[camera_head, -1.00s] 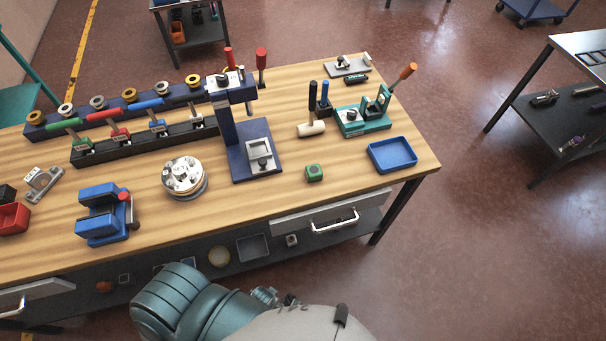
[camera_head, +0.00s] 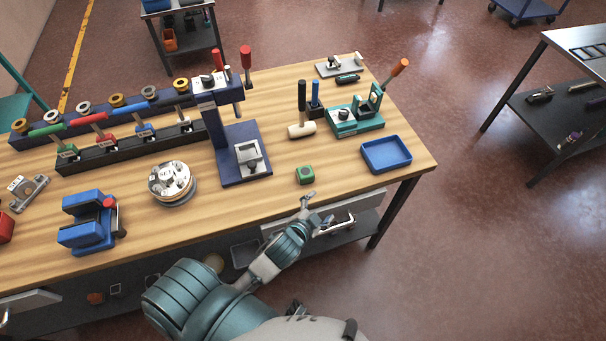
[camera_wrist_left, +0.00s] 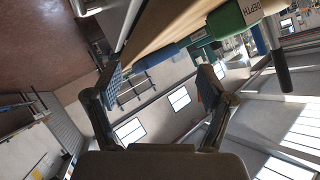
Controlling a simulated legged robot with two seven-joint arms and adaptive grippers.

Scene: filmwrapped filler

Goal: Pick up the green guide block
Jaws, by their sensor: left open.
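The green guide block (camera_head: 305,174) is a small green cube with a dark round spot on top. It sits on the wooden bench (camera_head: 232,207) near the front edge, right of the navy press. My left gripper (camera_head: 317,211) is open and empty at the bench's front edge, just in front of the block and apart from it. In the left wrist view, its two fingers (camera_wrist_left: 160,84) are spread with nothing between them. My right gripper is out of view.
A navy press (camera_head: 243,165) stands left of the block. The wood around the block is clear.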

